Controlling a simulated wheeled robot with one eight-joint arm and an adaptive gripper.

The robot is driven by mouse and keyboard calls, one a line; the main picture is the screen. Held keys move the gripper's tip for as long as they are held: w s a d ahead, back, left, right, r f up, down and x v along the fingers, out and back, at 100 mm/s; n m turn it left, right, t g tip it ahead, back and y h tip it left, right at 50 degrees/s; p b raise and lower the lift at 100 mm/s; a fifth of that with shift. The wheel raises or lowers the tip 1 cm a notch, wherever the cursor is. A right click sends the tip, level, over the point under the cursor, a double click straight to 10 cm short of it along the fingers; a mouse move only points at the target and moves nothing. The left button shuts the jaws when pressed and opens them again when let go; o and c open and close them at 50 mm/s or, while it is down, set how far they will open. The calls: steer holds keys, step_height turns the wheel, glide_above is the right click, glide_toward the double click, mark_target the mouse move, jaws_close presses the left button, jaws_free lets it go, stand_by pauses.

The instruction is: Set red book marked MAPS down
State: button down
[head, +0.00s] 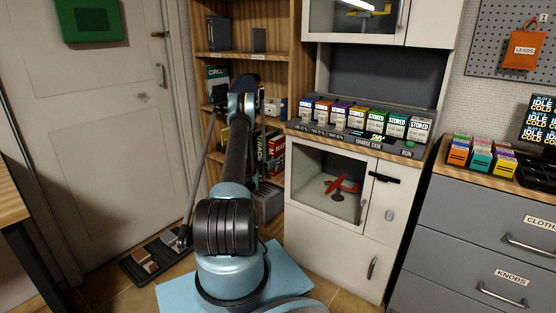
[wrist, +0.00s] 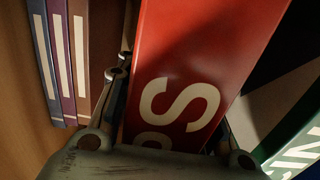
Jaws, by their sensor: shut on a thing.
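The red book marked MAPS (wrist: 205,55) fills the middle of the wrist view, with a large "PS" showing on its red face. In the head view the red book (head: 277,148), with part of its lettering showing, is inside the wooden bookcase beside my arm. My gripper (wrist: 173,97) is shut on the red book, one finger on each side. In the head view my arm reaches into the bookcase and hides most of the grip. I cannot tell whether the book's lower edge touches a shelf.
Blue, purple and brown spines (wrist: 82,60) stand left of the book. A dark green lettered item (wrist: 296,150) is close on its right. The bookcase (head: 275,25) has a side panel beside a white cabinet (head: 340,235). A tray (head: 160,257) lies on the floor.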

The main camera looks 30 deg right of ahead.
steer(key=c, duration=1.1)
jaws_free()
